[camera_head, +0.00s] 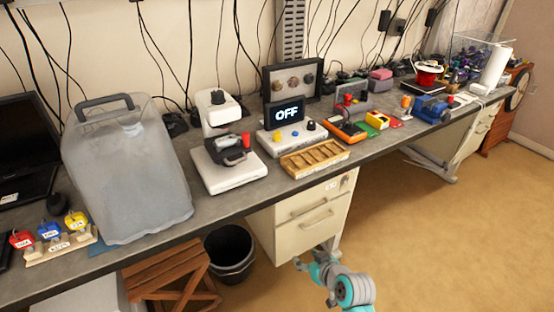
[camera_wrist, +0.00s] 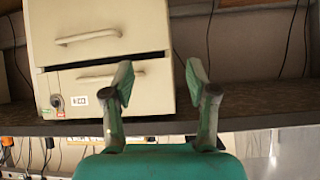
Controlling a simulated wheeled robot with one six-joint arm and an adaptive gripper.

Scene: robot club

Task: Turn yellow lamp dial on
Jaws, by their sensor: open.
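The yellow dial (camera_head: 277,137) is the left one of three knobs on the front of a white control box (camera_head: 290,146) on the bench. A blue knob and a black knob are to its right. The dark screen (camera_head: 285,115) on the box reads "OFF". My gripper (camera_head: 297,263) is low in front of the drawer cabinet, below the bench top and well away from the box. In the wrist view my gripper (camera_wrist: 158,82) is open and empty, its two fingers apart. The dial does not show in the wrist view.
The drawer cabinet (camera_head: 305,220) stands under the bench (camera_head: 230,206); its drawers also show in the wrist view (camera_wrist: 95,35), upside down. A wooden tray (camera_head: 315,158) lies just in front of the box. A white scale-like device (camera_head: 228,174) stands to its left. The floor at right is clear.

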